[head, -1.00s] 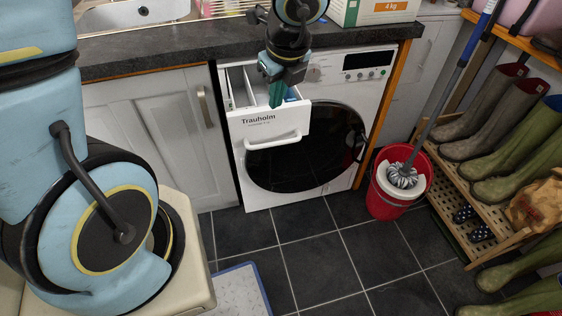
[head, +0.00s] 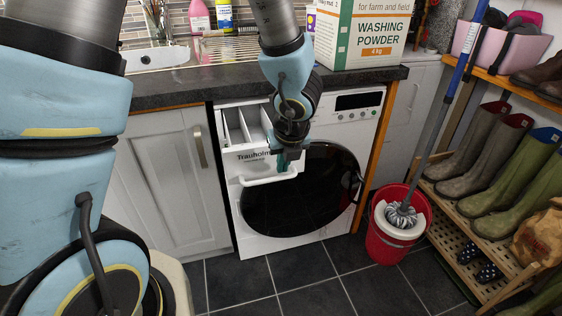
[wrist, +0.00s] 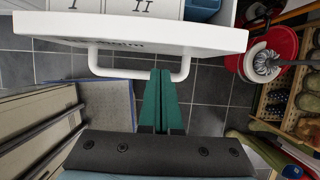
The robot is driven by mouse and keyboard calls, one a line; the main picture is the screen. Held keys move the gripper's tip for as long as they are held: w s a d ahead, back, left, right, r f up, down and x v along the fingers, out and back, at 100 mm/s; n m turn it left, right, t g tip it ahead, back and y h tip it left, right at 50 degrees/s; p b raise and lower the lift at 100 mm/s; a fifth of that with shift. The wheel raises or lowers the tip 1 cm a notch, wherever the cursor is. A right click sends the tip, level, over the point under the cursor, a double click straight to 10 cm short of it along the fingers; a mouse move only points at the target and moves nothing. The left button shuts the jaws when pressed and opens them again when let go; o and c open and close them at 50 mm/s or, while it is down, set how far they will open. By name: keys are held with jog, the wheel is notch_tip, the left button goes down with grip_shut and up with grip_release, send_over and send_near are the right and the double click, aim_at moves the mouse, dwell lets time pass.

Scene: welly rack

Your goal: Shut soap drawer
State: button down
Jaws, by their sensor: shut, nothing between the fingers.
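The soap drawer (head: 245,130) of the white washing machine (head: 260,244) is pulled out, with its compartments showing from above. Its front panel carries the name Trauholm and a white bar handle (head: 262,181). In the wrist view the drawer front (wrist: 150,32) spans the top, with the handle (wrist: 108,73) below it. My gripper (head: 283,166) is shut and empty, its green fingers in front of the drawer front near the handle's right end. In the wrist view the fingertips (wrist: 161,72) are by the handle's right side; I cannot tell whether they touch it.
A box of washing powder (head: 362,40) stands on the dark worktop (head: 175,87) above the machine. A red mop bucket (head: 388,246) stands right of the machine, beside a wooden rack with boots (head: 486,145). Dark floor tiles in front are clear.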

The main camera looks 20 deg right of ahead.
jog(key=shift+w+d, duration=0.1)
jog(key=shift+w, duration=0.7)
